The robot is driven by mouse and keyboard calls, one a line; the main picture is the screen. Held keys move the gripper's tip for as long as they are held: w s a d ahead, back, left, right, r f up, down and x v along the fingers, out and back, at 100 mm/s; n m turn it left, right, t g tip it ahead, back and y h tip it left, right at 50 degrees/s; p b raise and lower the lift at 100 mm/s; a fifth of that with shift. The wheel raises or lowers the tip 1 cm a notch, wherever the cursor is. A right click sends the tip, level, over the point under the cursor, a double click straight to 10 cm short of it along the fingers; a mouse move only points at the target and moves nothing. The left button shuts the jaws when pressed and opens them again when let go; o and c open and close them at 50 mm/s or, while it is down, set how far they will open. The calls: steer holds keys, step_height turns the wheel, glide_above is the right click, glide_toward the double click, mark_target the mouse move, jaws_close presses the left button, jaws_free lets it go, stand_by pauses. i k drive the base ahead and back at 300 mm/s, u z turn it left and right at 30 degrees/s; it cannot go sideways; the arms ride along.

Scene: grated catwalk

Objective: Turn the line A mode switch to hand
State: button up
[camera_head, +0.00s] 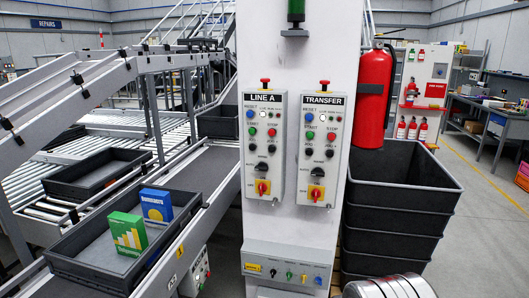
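The LINE A control box (264,150) is mounted on the left of the white column's face. It carries a red mushroom button (265,81) on top, a blue button (249,114), a green button (252,131) and a red button (271,133). My gripper is not in view.
A similar TRANSFER box (320,150) is close on the right. A lower panel (288,268) has several small knobs. A red extinguisher (374,98) and stacked dark bins (397,205) flank the column's right. Conveyors with trays (110,250) occupy the left. Open floor (480,230) lies right.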

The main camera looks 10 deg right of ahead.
mark_target(262, 166)
steer(key=k, duration=0.6)
steer(key=u, duration=0.2)
steer(key=i, duration=0.7)
steer(key=u, duration=0.75)
steer(key=i, duration=0.35)
steer(key=u, duration=0.1)
